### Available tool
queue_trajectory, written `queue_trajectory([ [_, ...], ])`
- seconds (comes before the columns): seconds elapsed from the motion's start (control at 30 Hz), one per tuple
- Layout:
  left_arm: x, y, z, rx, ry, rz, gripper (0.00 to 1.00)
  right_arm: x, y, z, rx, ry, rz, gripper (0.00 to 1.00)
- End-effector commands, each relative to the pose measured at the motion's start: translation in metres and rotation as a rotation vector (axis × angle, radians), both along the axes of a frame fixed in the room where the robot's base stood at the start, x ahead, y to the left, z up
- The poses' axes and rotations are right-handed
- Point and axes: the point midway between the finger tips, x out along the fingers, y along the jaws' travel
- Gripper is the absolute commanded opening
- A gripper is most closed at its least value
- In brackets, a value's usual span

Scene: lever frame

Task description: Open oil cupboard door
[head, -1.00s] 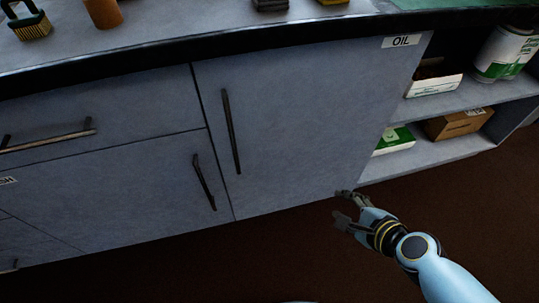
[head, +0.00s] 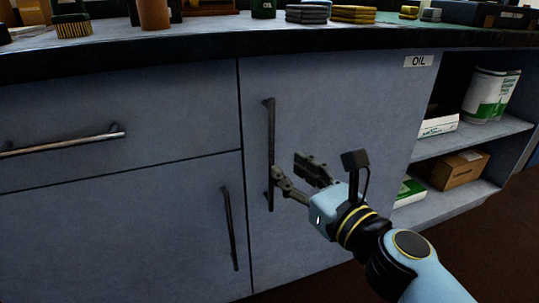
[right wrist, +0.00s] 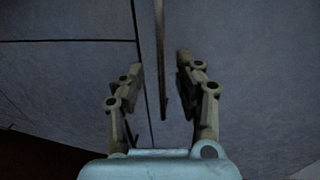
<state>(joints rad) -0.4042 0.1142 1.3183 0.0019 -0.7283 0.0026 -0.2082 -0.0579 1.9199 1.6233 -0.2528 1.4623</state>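The oil cupboard door (head: 345,115) is a grey panel, closed, with an OIL label (head: 418,61) at its upper right. Its dark vertical bar handle (head: 270,135) is near the left edge of the door. My right gripper (head: 290,165) is open at the lower half of this handle. In the right wrist view the handle (right wrist: 160,60) runs between the two open fingers (right wrist: 160,85), nearer the right one; I cannot tell if either finger touches it. My left gripper is not in view.
Left of the door are a drawer with a horizontal handle (head: 62,144) and another door with a vertical handle (head: 229,228). Open shelves at right hold a white-green tub (head: 490,95) and a cardboard box (head: 460,169). Tools and sponges (head: 353,14) stand on the counter.

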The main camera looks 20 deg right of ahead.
Motion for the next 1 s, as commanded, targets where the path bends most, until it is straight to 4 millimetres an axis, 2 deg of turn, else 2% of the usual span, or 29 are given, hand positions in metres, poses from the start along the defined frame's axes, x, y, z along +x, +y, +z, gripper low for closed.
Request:
queue_trajectory([
  [0.1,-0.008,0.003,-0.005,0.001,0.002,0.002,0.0,0.026,0.006,0.003,0.002,-0.004,0.0,0.34],
  [0.3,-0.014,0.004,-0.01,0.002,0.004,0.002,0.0,0.057,0.013,0.0,0.0,0.0,0.0,0.34],
  [0.5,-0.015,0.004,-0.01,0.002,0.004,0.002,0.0,0.069,0.016,-0.001,-0.001,0.002,0.0,0.34],
  [0.73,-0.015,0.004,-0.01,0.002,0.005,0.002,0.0,0.07,0.017,-0.001,-0.001,0.002,0.0,0.34],
  [0.77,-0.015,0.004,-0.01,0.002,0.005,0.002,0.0,0.07,0.017,-0.001,-0.001,0.002,0.0,0.33],
  [1.0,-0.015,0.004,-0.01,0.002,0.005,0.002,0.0,0.07,0.016,-0.001,-0.001,0.002,0.0,0.02],
])
